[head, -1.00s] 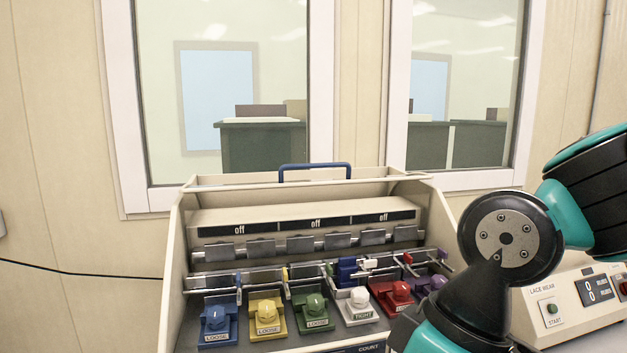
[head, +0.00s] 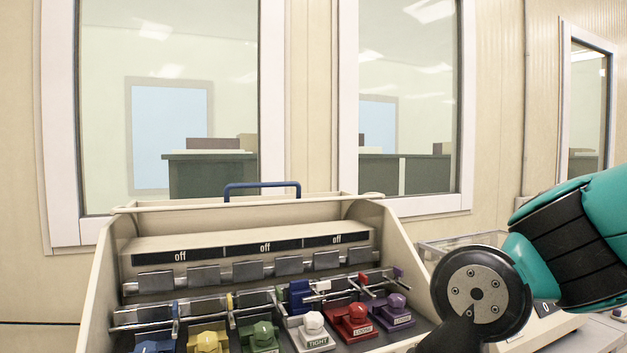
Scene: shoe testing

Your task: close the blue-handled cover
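The blue handle (head: 262,186) stands up at the top back edge of the beige machine (head: 105,290). The cover it belongs to is raised and open, seen edge-on along the top back (head: 330,203). The machine's inside is exposed, with rows of metal clamps and coloured knobs. My arm enters from the right, with a dark round joint in front of the machine's right side. My gripper is out of the picture, so its fingers and their state are hidden.
Inside the machine are coloured knob blocks, including a white one (head: 313,328) and a red one (head: 351,319), and a panel (head: 265,247) reading "off" three times. Windows stand behind. Another device, partly hidden by my arm, is at right.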

